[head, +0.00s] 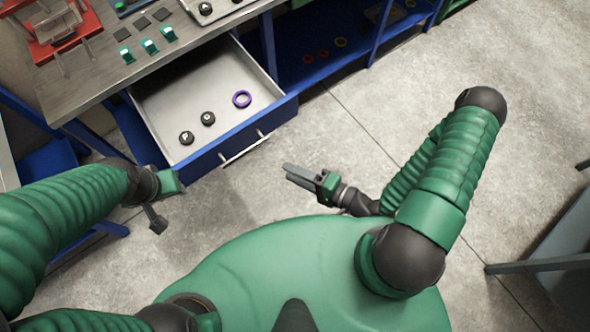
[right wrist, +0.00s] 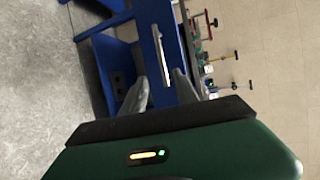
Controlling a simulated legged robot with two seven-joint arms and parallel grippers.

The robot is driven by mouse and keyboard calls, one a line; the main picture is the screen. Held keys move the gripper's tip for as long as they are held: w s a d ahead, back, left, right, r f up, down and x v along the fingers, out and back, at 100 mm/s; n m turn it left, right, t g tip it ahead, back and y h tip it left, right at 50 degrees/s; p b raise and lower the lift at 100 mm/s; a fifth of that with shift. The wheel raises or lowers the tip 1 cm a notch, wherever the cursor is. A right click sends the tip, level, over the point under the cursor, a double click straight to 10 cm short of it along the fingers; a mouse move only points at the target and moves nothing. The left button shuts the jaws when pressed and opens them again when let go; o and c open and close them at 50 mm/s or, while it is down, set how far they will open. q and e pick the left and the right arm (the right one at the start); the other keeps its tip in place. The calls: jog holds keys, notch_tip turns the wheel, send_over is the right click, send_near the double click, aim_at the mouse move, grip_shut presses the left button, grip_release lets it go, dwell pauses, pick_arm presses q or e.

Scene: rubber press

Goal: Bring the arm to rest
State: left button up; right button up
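My right arm is bent, and its gripper (head: 290,173) hangs over the bare floor in front of the open drawer. In the right wrist view its two fingers (right wrist: 159,88) stand apart with nothing between them, so it is open and empty. The blue drawer front shows beyond them. My left gripper (head: 172,184) is at the lower left of the head view, near the drawer's left front corner. Its fingers are not clear enough to tell open from shut.
Grey floor (head: 335,120) is free right of the drawer.

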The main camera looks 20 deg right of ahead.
jog(key=shift+s, duration=0.1)
dwell(0.3)
jog(key=d+f+n+g+h, duration=0.4)
jog(key=d+f+n+g, duration=0.2)
jog(key=d+f, duration=0.1)
jog(key=w+d+r+n+g+h, duration=0.2)
jog(key=w+d+r+n+h, duration=0.15)
jog(key=d, duration=0.35)
jog(key=s+a+r+h, duration=0.1)
jog(key=a+r, duration=0.1)
jog(key=r, duration=0.5)
jog(key=s+a+r+n+g+h, duration=0.1)
jog(key=a+r, duration=0.1)
jog(key=r, duration=0.5)
jog(key=shift+a+h, duration=0.15)
jog(key=shift+h, duration=0.2)
jog(key=shift+s+a, duration=0.1)
jog(key=shift+a, duration=0.15)
jog(key=shift+d, duration=0.1)
dwell(1.8)
